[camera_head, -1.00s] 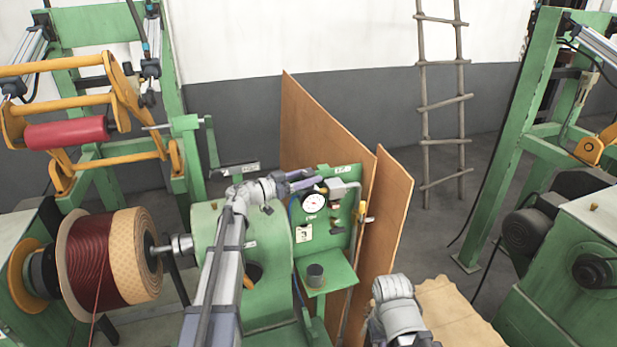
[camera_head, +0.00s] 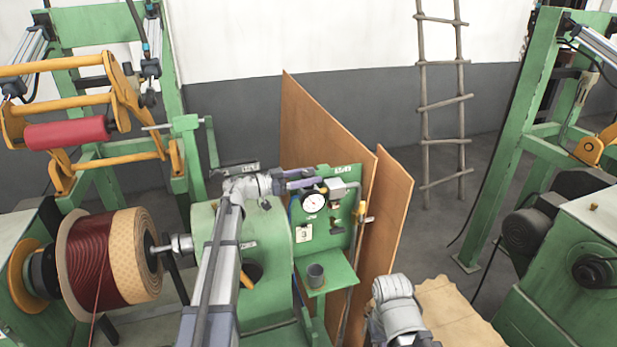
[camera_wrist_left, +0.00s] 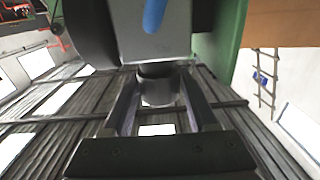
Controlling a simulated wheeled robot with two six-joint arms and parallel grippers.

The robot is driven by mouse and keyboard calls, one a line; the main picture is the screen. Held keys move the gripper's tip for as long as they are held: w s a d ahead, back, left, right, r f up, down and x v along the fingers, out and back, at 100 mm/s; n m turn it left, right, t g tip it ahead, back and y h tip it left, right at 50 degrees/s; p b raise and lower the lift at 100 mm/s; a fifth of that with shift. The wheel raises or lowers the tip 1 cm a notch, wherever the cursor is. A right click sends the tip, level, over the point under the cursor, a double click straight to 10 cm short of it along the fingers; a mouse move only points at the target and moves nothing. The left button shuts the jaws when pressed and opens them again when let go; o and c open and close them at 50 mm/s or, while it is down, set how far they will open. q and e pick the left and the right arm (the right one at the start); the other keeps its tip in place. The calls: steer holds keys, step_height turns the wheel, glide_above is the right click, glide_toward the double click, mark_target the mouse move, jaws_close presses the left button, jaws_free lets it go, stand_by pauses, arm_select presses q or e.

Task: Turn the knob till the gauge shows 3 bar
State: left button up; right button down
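The round white gauge (camera_head: 314,202) with a black rim is on the green panel (camera_head: 337,222). Its dark needle shows, but its scale is too small for me to read. My left gripper (camera_head: 308,184) reaches across to the panel just above the gauge. The knob is hidden in the head view. My right arm shows at the bottom right of the head view, but its gripper is out of sight.
A small grey cup (camera_head: 316,274) stands on the green shelf (camera_head: 338,274) below the gauge. A card marked 3 (camera_head: 304,233) is on the panel. Brown boards (camera_head: 393,215) stand close to its right. A wound coil (camera_head: 100,262) is at left.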

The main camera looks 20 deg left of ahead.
mark_target(302, 178)
arm_select(q)
steer(key=o, duration=0.3)
steer(key=shift+o, duration=0.2)
steer(key=v, duration=0.8)
steer(key=shift+d+f, duration=0.1)
stand_by(0.3)
